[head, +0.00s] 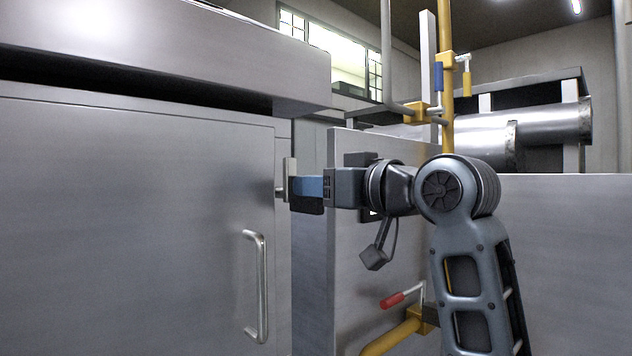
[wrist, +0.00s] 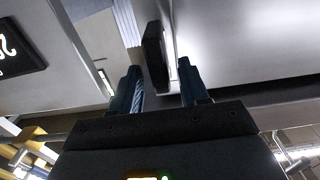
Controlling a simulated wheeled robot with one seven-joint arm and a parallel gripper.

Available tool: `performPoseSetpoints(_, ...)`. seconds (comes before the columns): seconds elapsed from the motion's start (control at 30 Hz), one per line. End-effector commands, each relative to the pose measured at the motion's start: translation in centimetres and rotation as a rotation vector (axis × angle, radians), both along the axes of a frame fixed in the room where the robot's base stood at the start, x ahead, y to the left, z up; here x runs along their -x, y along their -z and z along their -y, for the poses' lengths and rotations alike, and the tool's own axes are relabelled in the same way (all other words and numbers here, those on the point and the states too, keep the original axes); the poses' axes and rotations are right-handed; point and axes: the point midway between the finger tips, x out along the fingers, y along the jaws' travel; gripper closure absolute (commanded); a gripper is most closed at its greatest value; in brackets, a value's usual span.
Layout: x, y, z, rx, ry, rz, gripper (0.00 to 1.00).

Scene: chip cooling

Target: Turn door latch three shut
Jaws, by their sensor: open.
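The latch (head: 290,168) shows in the head view as a small upright light-grey bar on a stub at the right edge of a large grey metal door (head: 150,215). In the wrist view the latch (wrist: 155,55) is a dark upright bar lying between the tips of my fingers, nearer the left one. My gripper (head: 297,188) reaches in from the right at the latch. In the wrist view my gripper (wrist: 160,80) is open, with gaps beside the bar. Contact with it cannot be told. No number shows on the latch.
A vertical door handle (head: 262,286) is below the latch. A grey panel (head: 355,260) stands behind my wrist. Yellow pipes with a red-handled valve (head: 392,301) and a blue-handled valve (head: 438,77) are to the right. A dark display (wrist: 17,50) is at left in the wrist view.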

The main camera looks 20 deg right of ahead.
Motion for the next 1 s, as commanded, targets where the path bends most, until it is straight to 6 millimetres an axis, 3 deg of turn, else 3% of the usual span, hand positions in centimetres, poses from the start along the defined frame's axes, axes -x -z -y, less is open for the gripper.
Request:
performPoseSetpoints(0.4,-1.05,0.05,-0.40,0.001,0.000,0.000,0.55)
performPoseSetpoints(0.87,-1.02,0.05,-0.38,0.000,0.000,0.000,0.98)
performPoseSetpoints(1.0,-1.01,0.06,-0.38,0.001,0.000,0.000,1.00)
